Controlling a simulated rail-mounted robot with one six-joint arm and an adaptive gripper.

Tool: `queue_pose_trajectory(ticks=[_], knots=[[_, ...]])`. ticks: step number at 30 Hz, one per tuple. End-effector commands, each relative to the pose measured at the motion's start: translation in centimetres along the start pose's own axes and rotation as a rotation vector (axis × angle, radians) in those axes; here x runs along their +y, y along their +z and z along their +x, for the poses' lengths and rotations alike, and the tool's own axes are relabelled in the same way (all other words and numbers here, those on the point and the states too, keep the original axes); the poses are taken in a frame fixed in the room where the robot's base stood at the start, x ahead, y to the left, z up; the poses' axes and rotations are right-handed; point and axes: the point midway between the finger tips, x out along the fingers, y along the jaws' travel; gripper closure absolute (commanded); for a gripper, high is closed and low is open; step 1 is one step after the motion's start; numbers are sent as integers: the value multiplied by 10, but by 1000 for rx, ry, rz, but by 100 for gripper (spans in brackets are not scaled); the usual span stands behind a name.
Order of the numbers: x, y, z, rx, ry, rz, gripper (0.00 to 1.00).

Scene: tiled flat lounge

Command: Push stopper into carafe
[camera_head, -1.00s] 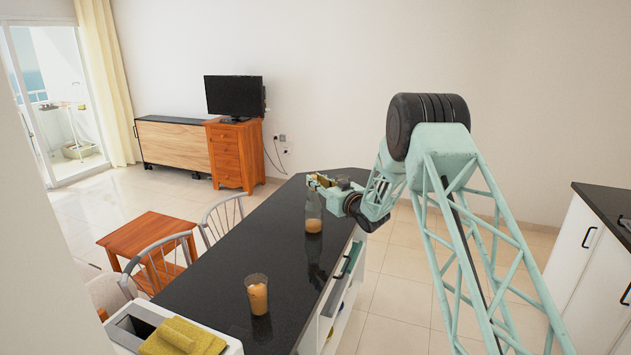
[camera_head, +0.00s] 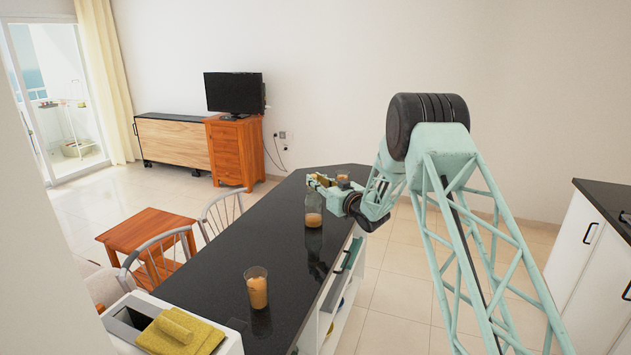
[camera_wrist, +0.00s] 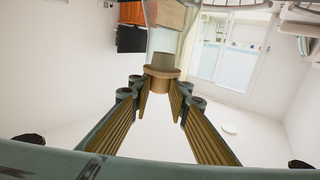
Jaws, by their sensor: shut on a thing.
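The clear glass carafe (camera_head: 313,218) with orange-brown liquid in its lower part stands upright on the dark counter in the head view. My gripper (camera_head: 318,181) is at the carafe's top. In the wrist view the carafe's glass (camera_wrist: 163,40) rises at the top of the picture. The brown stopper (camera_wrist: 160,72) has a wide round cap and a narrower part that lines up with the carafe's mouth; how deep it sits is unclear. My gripper (camera_wrist: 161,84) is shut on the cap between its yellow-padded fingertips. In the head view the gripper hides the stopper.
A glass of orange-brown drink (camera_head: 257,290) stands nearer on the dark counter (camera_head: 220,255). Another small glass (camera_head: 343,177) stands just behind my gripper. A white bin-like box with a yellow towel (camera_head: 180,334) is at the near end. Chairs (camera_head: 160,255) line the left side.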

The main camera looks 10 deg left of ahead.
Motion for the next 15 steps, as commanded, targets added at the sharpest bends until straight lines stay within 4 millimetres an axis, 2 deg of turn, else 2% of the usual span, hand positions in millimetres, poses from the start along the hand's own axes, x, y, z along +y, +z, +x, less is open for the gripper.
queue_pose_trajectory(ticks=[5, 6, 11, 15], knots=[[0, 0, 0, 0, 0, 0, 91], [0, 0, 0, 0, 0, 0, 82], [0, 0, 0, 0, 0, 0, 68], [0, 0, 0, 0, 0, 0, 68]])
